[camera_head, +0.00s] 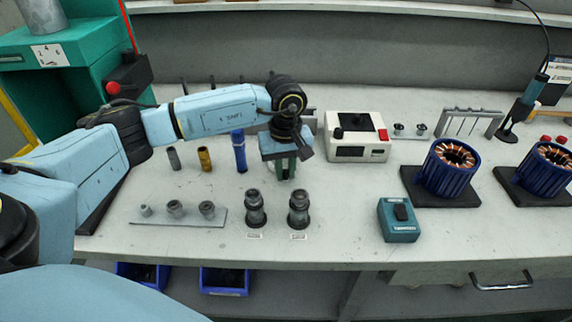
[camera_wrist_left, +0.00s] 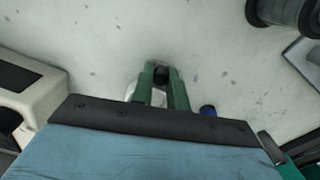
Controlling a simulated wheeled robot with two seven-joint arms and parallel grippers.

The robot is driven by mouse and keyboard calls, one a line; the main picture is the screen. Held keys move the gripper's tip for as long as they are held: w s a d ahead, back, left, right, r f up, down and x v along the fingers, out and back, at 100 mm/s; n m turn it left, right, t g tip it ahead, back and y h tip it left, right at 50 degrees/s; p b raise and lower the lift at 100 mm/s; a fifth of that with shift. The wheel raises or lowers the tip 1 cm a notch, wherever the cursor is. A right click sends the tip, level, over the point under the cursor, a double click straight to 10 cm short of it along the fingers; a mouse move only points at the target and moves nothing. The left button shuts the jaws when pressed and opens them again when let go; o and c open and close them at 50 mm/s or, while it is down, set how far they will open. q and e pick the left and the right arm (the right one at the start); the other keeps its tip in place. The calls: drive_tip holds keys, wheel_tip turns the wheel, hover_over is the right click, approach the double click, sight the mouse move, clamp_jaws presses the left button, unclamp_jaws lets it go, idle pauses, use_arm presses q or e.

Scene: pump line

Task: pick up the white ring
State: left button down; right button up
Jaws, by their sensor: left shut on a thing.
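My left gripper (camera_head: 286,176) points down over the middle of the grey bench, behind the two dark fittings. In the left wrist view its green fingers (camera_wrist_left: 161,76) are close together near the bench top. A white ring (camera_wrist_left: 131,92) shows there only in part, as a pale rounded edge beside and between the fingers. The fingers are shut on it; a dark spot shows between their tips. In the head view the ring is hidden by the gripper. I cannot tell whether it is clear of the bench. My right gripper is not in view.
Two dark fittings (camera_head: 256,210) stand in front. A blue tube (camera_head: 239,152) and brass cylinder (camera_head: 205,158) stand left, behind a plate of small parts (camera_head: 190,221). A white device (camera_head: 345,152), teal box (camera_head: 399,228) and blue stators (camera_head: 447,178) are right.

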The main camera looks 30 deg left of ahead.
use_arm(q)
drive_tip(key=shift+r, duration=0.1)
